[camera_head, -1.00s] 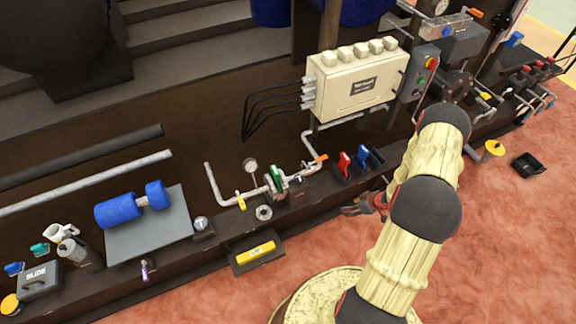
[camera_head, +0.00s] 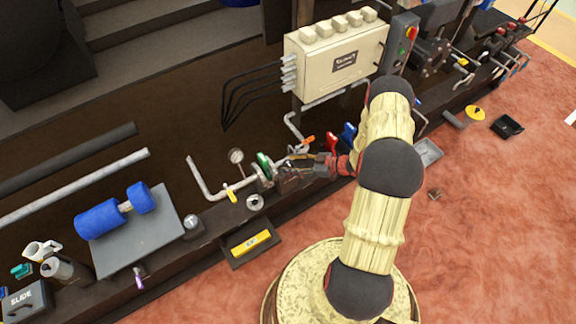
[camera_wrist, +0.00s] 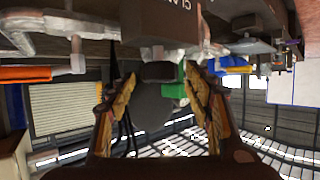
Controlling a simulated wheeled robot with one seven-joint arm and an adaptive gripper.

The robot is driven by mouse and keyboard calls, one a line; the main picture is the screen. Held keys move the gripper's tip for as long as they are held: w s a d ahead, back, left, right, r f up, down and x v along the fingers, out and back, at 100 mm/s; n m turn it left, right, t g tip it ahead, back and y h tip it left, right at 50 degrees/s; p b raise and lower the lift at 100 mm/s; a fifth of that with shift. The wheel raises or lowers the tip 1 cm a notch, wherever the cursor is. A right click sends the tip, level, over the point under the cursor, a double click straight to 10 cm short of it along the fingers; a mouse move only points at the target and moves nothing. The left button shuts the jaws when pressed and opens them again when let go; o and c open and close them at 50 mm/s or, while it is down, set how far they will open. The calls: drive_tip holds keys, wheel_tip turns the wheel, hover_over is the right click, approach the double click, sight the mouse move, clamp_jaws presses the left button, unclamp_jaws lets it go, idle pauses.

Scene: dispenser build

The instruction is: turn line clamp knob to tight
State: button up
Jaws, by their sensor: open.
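In the wrist view a brown box lettered "CLA…" (camera_wrist: 165,22) stands at the top, its lettering upside down. A short dark knob (camera_wrist: 160,72) sticks out from it, between my gripper's fingertips (camera_wrist: 159,78). The fingers are spread, one on each side of the knob; I cannot tell whether either touches it. In the head view my gripper (camera_head: 293,172) is at the pipe assembly, just right of the green valve part (camera_head: 264,162).
An orange-handled lever (camera_head: 308,140) and red (camera_head: 331,142) and blue (camera_head: 348,134) handles stand close to the gripper. A gauge (camera_head: 236,156) and yellow lever (camera_head: 231,193) are left on the pipe (camera_head: 201,180). A tray with a yellow bar (camera_head: 251,243) lies in front.

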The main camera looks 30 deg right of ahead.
drive_tip(key=shift+x, duration=1)
drive_tip(key=shift+c, duration=1.2)
drive_tip(key=c, duration=0.8)
drive_tip(key=shift+c, duration=0.3)
